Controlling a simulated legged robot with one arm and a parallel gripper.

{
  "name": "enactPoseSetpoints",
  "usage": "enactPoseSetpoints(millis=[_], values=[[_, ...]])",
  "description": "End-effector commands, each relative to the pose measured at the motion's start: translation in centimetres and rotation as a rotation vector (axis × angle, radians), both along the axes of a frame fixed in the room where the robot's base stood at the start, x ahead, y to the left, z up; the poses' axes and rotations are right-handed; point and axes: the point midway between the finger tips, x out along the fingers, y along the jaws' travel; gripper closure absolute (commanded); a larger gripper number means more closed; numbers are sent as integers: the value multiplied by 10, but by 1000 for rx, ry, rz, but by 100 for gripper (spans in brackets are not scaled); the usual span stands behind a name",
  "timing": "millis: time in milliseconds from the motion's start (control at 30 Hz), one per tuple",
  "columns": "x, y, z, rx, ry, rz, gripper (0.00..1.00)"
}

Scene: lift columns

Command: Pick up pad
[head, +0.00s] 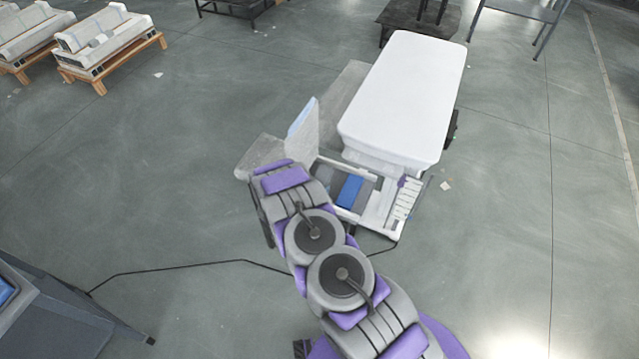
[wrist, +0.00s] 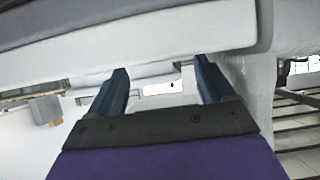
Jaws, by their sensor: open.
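A large white padded slab (head: 405,95) with rounded corners lies on top of a wheeled unit in the head view. It looks like the pad, but I cannot be sure. A small blue flat piece (head: 349,191) lies in the open frame at its near end. In the wrist view my gripper (wrist: 162,73) is open, its two dark fingers apart with nothing gripped between them. A pale, thick-edged body (wrist: 150,40) spans the top of that view, just beyond the fingertips. In the head view my arm hides the gripper's fingers.
An upright pale panel (head: 303,132) stands left of the slab, close to my arm. White slatted parts (head: 400,205) are at the near right. A black cable (head: 190,266) crosses the floor. Pallets with white units (head: 108,42) stand far left. Open floor lies right.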

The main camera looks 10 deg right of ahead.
Motion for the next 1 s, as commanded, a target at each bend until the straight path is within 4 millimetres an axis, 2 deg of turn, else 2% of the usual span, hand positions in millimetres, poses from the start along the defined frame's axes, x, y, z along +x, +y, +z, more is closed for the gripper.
enactPoseSetpoints(millis=[300,567,1000], values=[[31,-17,-19,-6,-3,1,18],[33,-19,-20,-5,0,1,18],[33,-20,-20,-5,0,0,60]])
